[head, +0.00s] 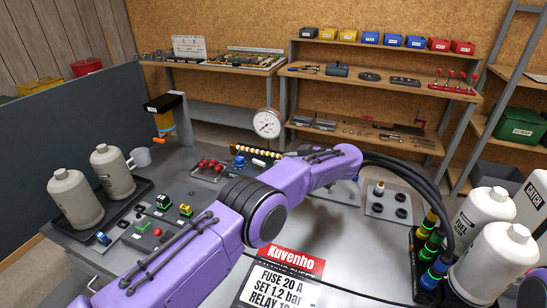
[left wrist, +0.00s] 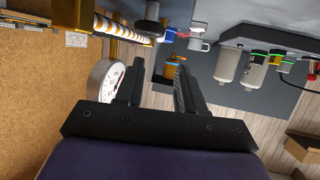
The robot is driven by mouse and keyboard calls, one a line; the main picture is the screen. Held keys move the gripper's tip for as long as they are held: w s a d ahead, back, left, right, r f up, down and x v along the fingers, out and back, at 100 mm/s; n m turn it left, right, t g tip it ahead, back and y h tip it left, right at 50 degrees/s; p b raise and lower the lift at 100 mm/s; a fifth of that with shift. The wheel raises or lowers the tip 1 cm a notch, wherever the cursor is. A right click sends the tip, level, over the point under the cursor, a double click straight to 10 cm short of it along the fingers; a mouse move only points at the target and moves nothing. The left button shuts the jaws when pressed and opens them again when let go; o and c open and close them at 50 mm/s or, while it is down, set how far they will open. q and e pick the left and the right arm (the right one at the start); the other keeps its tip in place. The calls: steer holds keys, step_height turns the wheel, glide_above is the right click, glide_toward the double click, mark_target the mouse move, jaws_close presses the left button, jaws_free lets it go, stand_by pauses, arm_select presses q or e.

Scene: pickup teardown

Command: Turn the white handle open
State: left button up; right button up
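No white handle shows clearly. A small white piece (head: 258,163) lies below a striped pipe (head: 256,151) on the bench in the head view, but I cannot tell whether it is the handle. My left gripper (head: 291,154) is just right of that pipe, its fingers small and partly hidden by my arm. In the left wrist view, the gripper (left wrist: 158,68) is open, with nothing between its fingers. The striped pipe (left wrist: 122,32) also runs across the upper left there, beyond the fingers. My right gripper is not in view.
A round gauge (head: 267,123) stands behind the pipe and sits close beside one finger in the left wrist view (left wrist: 104,82). White bottles (head: 497,262) and a printed sign (head: 280,285) are nearer.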

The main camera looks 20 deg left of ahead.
arm_select(q)
steer(key=shift+d+r, duration=0.15)
steer(key=shift+d, duration=0.25)
